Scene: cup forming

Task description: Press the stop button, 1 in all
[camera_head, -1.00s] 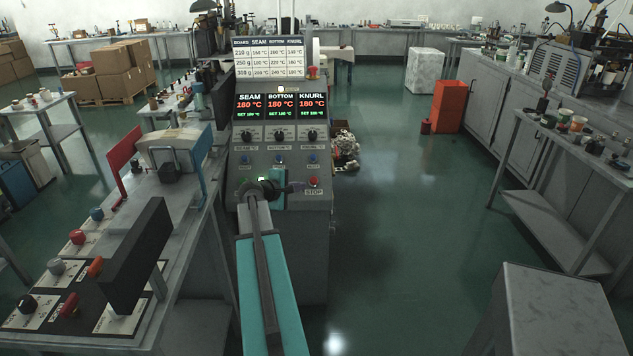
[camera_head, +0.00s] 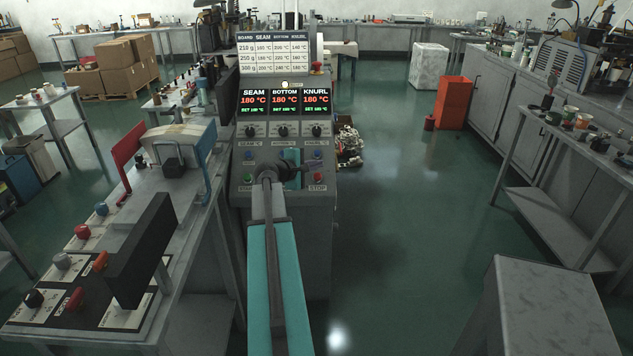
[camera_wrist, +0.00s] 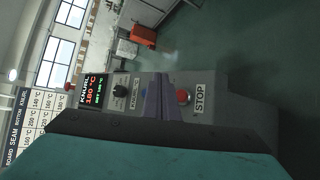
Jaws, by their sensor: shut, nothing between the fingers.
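The red stop button (camera_head: 318,177) sits at the lower right of the grey control panel, above its STOP label (camera_head: 317,188). In the wrist view the stop button (camera_wrist: 184,97) shows clear beside the STOP label (camera_wrist: 199,98), with the panel turned sideways. My gripper (camera_head: 299,174) is in front of the lower panel, just left of the stop button. In the wrist view my gripper's fingers (camera_wrist: 155,98) are together and empty, beside the button with a visible gap. I cannot tell how far the fingertips are from the panel face.
Three knobs and the lit displays (camera_head: 284,102) are above my gripper. A blue button (camera_head: 318,155) sits above the stop button. A bench (camera_head: 190,250) with a dark upright block and coloured knobs stands at left. A grey cabinet (camera_head: 545,300) is at lower right, with open floor between.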

